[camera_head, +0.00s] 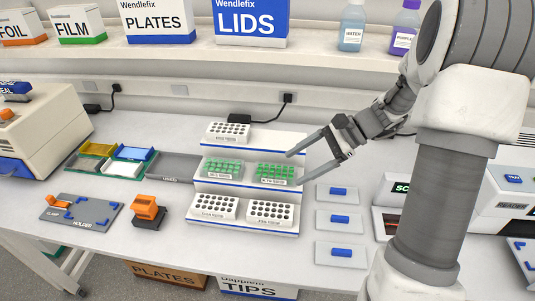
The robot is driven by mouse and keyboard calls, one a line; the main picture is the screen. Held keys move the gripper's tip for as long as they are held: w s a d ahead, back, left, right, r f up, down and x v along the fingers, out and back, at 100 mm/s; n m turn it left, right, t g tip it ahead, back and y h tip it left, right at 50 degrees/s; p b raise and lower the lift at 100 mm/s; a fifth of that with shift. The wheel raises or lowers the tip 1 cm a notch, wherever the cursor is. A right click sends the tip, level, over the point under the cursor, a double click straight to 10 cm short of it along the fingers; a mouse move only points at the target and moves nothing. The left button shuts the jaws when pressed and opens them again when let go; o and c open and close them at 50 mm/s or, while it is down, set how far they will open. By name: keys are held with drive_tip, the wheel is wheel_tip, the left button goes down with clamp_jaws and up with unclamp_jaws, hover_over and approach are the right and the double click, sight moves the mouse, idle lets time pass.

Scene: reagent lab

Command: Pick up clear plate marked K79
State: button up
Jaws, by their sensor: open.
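No marking K79 can be read at this size, and I cannot tell which thing is the clear plate. Two plate-like racks with green wells, a left one (221,168) and a right one (275,172), sit on the middle step of a white stepped stand (246,188); their small labels are too blurred to read. My gripper (296,168) is open and empty, its fingers pointing left beside the right green rack. I cannot tell whether the fingers touch it.
White racks with dark holes stand on the top step (228,132) and bottom step (270,212). A holder (82,212), an orange device (149,209) and coloured trays (134,153) lie left. Pads with blue blocks (340,220) lie right. A shelf with boxes (252,22) runs behind.

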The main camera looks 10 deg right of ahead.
sight(281, 170)
drive_tip(key=w+d+f+m+t+y, duration=0.3)
drive_tip(key=w+d+f+m, duration=0.2)
drive_tip(key=d+f+m, duration=0.15)
drive_tip(key=shift+n, duration=0.25)
drive_tip(key=p+x, duration=0.1)
drive_tip(key=x, duration=0.6)
drive_tip(key=shift+d+f, duration=0.1)
drive_tip(key=shift+f, duration=0.05)
drive_tip(key=shift+w+p+x, duration=0.15)
drive_tip(key=shift+p+x, duration=0.3)
drive_tip(key=shift+x, duration=0.9)
drive_tip(key=shift+w+p+x, duration=0.15)
drive_tip(key=shift+p+x, duration=0.25)
drive_tip(key=shift+x, duration=1)
drive_tip(key=shift+s, duration=0.1)
drive_tip(key=c, duration=1.1)
drive_tip(key=shift+r, duration=0.3)
